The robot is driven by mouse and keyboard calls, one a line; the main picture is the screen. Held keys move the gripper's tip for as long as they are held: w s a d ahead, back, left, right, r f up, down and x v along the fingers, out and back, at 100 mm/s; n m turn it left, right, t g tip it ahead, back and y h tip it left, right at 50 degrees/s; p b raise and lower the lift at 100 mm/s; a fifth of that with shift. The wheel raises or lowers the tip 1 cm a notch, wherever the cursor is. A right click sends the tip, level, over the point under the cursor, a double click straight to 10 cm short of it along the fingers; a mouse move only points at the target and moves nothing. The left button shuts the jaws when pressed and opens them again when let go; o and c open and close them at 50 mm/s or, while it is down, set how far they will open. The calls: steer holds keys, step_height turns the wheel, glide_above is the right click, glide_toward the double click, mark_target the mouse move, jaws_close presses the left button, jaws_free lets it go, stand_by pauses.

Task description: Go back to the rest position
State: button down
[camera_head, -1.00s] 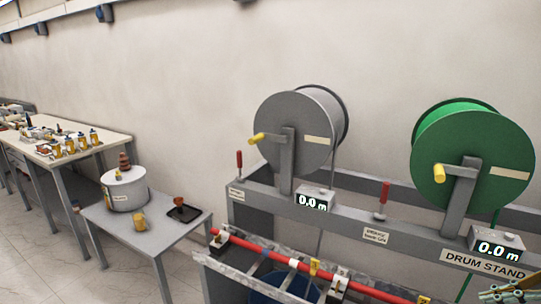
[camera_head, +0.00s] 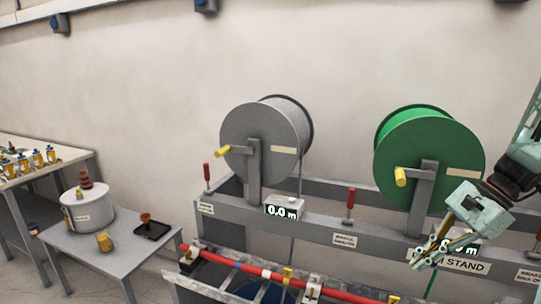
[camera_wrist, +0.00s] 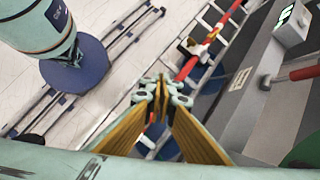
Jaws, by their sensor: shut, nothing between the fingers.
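My gripper (camera_head: 431,254) is at the right of the head view, in front of the drum stand (camera_head: 320,231) and below the green drum (camera_head: 425,150). Its tips point down and to the left, and it partly covers the right counter and the DRUM STAND label. In the wrist view my gripper (camera_wrist: 160,92) shows with its fingertips together and nothing held. Below it in that view are the floor and a red bar (camera_wrist: 190,62) on a ladder-like frame. No marked rest position shows.
A grey drum (camera_head: 262,140) with a yellow handle stands left of the green one. Red levers (camera_head: 350,205) rise from the stand's rail. A small table (camera_head: 110,250) at left holds a white cylinder (camera_head: 87,210), a yellow piece and a black tray. Open floor lies at far left.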

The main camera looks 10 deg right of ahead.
steer(key=s+a+r+n+g+h+p, duration=0.1)
steer(key=s+a+r+n+h, duration=0.15)
steer(key=a+r+n, duration=0.45)
steer(key=s+a+r+n+h, duration=0.2)
steer(key=s+a+r+n, duration=0.2)
steer(key=a+r, duration=0.75)
steer(key=s+a+n+t+h+b, duration=0.2)
steer(key=s+a+n, duration=0.5)
steer(key=s+a, duration=0.5)
steer(key=shift+s+a+t, duration=0.4)
steer(key=shift+s+t, duration=0.2)
steer(key=shift+s, duration=0.75)
